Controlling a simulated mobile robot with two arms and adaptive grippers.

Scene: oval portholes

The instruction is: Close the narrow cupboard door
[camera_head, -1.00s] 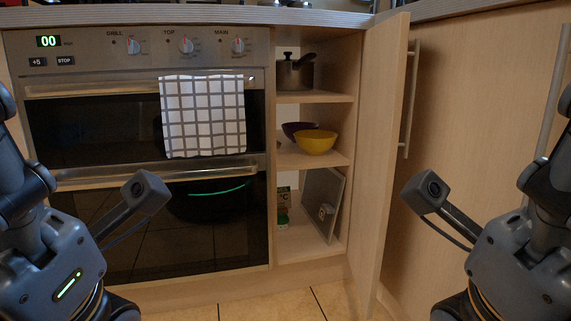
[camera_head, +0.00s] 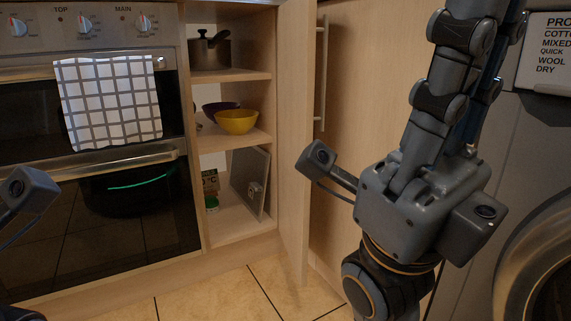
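The narrow cupboard door (camera_head: 293,150) is pale wood and stands wide open, swung outward at the right side of the open cupboard (camera_head: 262,222). Its long bar handle (camera_head: 321,75) is on its right, outer face. My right gripper (camera_head: 458,55) is to the right of the door, on its outer side, apparently apart from it. Its long jointed fingers point up and overlap, with their ends at or past the top edge, so their opening is unclear. A boxy sensor on its wrist is close to the door in the picture.
The cupboard shelves hold a dark pot (camera_head: 209,50), a yellow bowl (camera_head: 237,121), a purple bowl (camera_head: 219,107) and a leaning tray (camera_head: 250,182). An oven (camera_head: 100,225) with a checked towel (camera_head: 110,103) is at left, a washing machine (camera_head: 535,150) at right. Tiled floor (camera_head: 240,295) below is clear.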

